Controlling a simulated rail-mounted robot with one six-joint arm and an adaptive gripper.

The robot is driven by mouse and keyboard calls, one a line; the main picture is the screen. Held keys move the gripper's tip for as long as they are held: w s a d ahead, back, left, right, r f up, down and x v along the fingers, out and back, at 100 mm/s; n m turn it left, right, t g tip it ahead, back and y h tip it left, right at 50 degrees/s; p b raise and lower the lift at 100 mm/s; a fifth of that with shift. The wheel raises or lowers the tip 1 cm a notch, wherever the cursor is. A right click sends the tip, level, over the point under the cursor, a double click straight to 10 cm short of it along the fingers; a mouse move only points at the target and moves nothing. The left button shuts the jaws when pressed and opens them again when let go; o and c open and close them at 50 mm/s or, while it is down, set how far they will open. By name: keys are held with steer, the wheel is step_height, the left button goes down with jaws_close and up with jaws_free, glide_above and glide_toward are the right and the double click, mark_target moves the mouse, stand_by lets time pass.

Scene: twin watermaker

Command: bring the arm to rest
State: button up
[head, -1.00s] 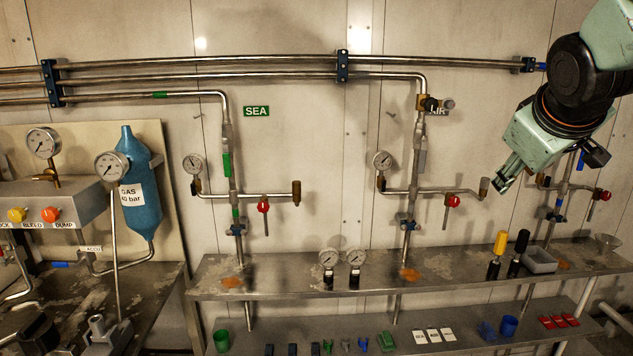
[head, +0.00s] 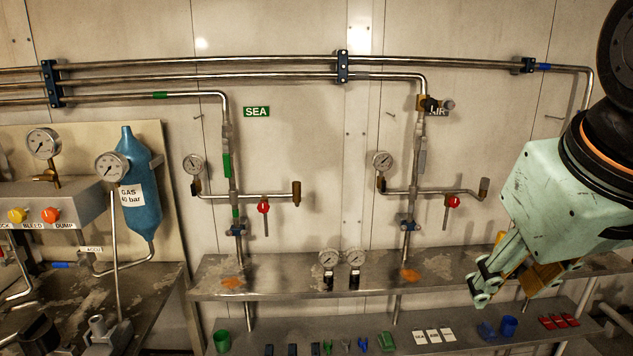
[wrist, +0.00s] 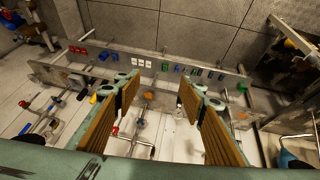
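My gripper (head: 482,282) is at the right of the head view, pale green with a black wrist joint, close to the camera and in front of the right end of the bench. In the wrist view my gripper (wrist: 156,95) shows its two ribbed brown pads standing wide apart. Nothing is between them, so it is open and empty. In the head view the arm hides the right-hand pipe stand and part of the upper shelf's right end.
The steel upper shelf (head: 440,274) carries two loose gauges (head: 342,258). The lower shelf (head: 290,332) holds a green cup (head: 222,341), a blue cup (head: 508,326), red blocks (head: 558,321) and white tags (head: 433,335). Pipe stands with red valves (head: 263,207) rise behind. A blue gas bottle (head: 142,205) hangs left.

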steer(key=s+a+f, duration=0.1)
steer(key=s+a, duration=0.1)
steer(key=s, duration=0.3)
steer(key=s+a+f+g+y, duration=0.1)
steer(key=s+a+f, duration=0.1)
steer(key=s, duration=0.4)
steer(key=shift+s+a+f+m, duration=0.15)
steer(key=shift+a+f+m, duration=0.2)
steer(key=shift+a, duration=0.2)
